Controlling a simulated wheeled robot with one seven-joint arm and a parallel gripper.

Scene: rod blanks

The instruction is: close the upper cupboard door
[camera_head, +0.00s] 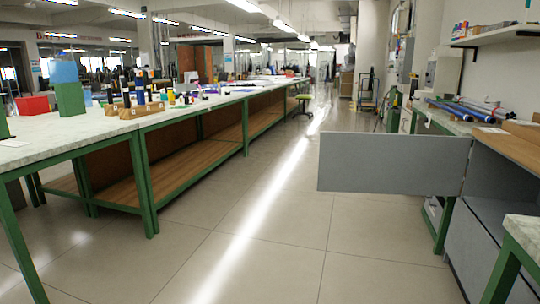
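The upper cupboard door (390,163) is a flat grey panel. It stands wide open and juts out to the left over the aisle. Its right edge meets the cupboard at the far side of the opening. The cupboard (515,146) has a wooden top and stands at the right edge of the view. Its dark upper compartment (500,186) is open to view; I cannot make out anything inside. A grey lower front (480,255) below the compartment looks shut. My gripper is not in view.
A green-legged table corner (523,237) stands at the lower right, in front of the cupboard. A bench (440,122) with blue rods is behind the door. Long green-framed workbenches (80,138) line the left. The tiled floor (270,230) between is clear.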

